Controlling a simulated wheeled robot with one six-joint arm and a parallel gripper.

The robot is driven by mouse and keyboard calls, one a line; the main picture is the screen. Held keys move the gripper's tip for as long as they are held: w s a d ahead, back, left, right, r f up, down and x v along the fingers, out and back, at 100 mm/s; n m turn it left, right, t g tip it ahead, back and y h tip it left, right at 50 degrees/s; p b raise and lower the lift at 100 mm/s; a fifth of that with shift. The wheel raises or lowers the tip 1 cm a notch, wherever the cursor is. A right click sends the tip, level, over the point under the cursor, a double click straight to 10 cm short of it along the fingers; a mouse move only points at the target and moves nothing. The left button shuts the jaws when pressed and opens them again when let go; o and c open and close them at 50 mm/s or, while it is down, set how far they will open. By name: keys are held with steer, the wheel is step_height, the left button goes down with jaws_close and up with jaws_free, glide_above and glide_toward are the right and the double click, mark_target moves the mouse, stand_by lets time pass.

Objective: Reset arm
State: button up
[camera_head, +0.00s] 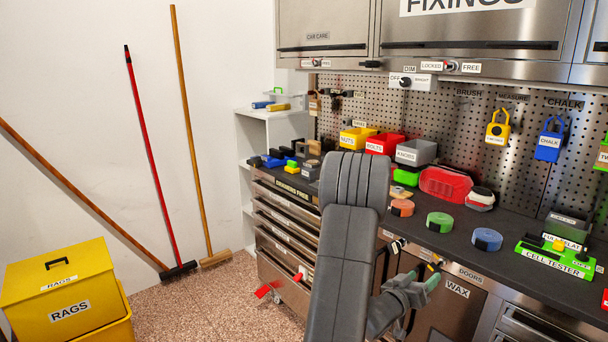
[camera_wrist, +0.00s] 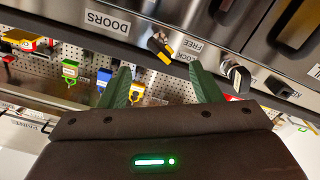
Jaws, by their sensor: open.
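My arm reaches up and folds over in the middle of the head view. My gripper (camera_head: 434,272) hangs low beside it, in front of the chest's lower doors. In the wrist view its green fingers (camera_wrist: 160,72) stand apart, with nothing held between them. The wrist view is turned over, and I cannot tell how near the fingertips are to the steel.
The steel toolchest (camera_head: 285,225) has a dark worktop with bins, tape rolls and a green cell tester (camera_head: 555,262). A red tab (camera_head: 265,290) sticks out low on its left. A yellow rags bin (camera_head: 65,285) and brooms stand left. Speckled floor (camera_head: 215,300) between is clear.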

steer(key=v, duration=0.7)
steer(key=shift+s+a+b, duration=0.2)
steer(key=shift+b, duration=0.2)
